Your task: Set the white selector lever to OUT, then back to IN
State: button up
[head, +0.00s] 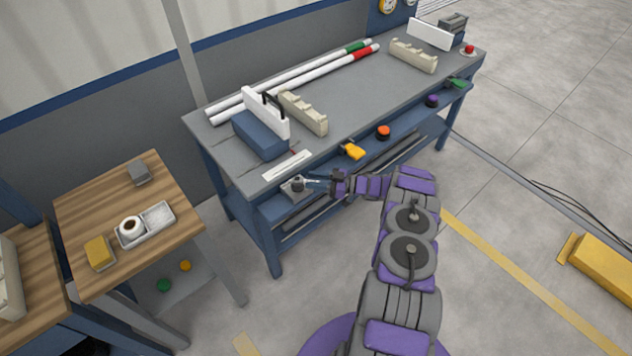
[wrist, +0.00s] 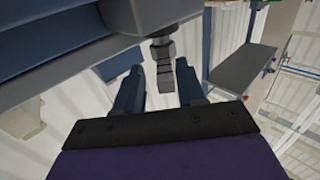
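My gripper (head: 310,184) is at the front edge of the workbench (head: 262,184), near its left end. In the wrist view my gripper (wrist: 160,82) has its two blue-grey fingers apart. A ridged grey piece on a dark round mount (wrist: 162,62) hangs from the bench side and shows between the fingers, with gaps on both sides. It may be the selector lever, shown in the head view as a small pale-grey fitting (head: 292,186) just left of the fingertips. I cannot make out IN or OUT marks or the lever's setting. A white plate (head: 287,165) lies on the bench edge above.
Two white pipes, one with a green end (head: 300,75) and one with a red end (head: 310,83), lie at the back. A blue block (head: 258,136), pale cradles (head: 303,113), an orange knob (head: 383,131) and a yellow handle (head: 353,151) are nearby. A wooden table (head: 80,210) stands left.

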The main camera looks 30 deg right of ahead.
jog(key=shift+s+a+r, duration=0.1)
jog(key=shift+r, duration=0.05)
jog(key=shift+a, duration=0.15)
jog(key=shift+s, duration=0.1)
jog(key=p+v, duration=0.1)
jog(key=v, duration=1.6)
jog(key=shift+d+p, duration=0.25)
jog(key=shift+p, duration=0.1)
